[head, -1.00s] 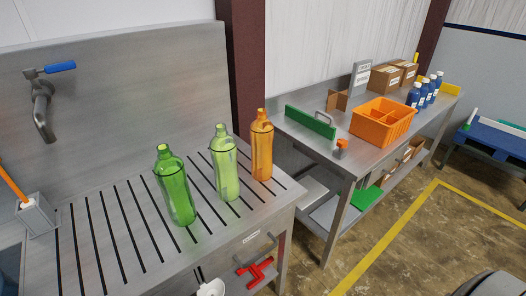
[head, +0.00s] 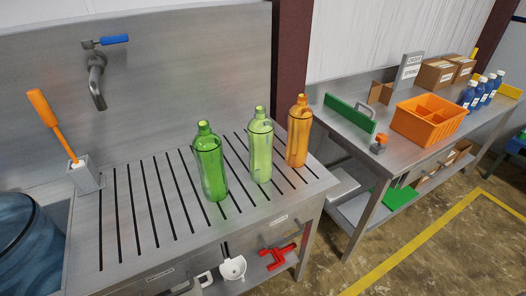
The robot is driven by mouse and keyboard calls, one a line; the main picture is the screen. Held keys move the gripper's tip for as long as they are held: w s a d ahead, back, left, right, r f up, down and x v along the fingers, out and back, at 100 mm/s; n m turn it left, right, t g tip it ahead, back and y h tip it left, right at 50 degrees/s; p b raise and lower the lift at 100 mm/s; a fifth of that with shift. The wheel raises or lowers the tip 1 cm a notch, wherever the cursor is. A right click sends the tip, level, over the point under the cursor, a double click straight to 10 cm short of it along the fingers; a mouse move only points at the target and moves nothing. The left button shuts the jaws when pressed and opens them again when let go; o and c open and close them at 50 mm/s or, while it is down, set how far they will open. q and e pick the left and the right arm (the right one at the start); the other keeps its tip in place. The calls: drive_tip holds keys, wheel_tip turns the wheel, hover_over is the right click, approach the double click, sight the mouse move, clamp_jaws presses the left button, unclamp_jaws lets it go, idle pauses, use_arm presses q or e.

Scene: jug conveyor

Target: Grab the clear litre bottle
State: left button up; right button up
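Three see-through bottles stand upright in a row on the slotted steel drainboard (head: 130,238). The left one is a deeper green bottle (head: 211,168). The middle one is a pale green, clearer bottle (head: 260,150). The right one is an orange bottle (head: 298,135). The bottles stand close together with small gaps between them in the picture. No colourless bottle shows. Neither of my grippers is in view.
A tap (head: 97,80) with a blue lever is on the back panel. An orange-handled brush stands in a grey holder (head: 84,176) beside the sink, where a blue round vessel (head: 28,240) sits. An orange crate (head: 428,122) and blue bottles (head: 468,95) stand on the right bench (head: 400,155).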

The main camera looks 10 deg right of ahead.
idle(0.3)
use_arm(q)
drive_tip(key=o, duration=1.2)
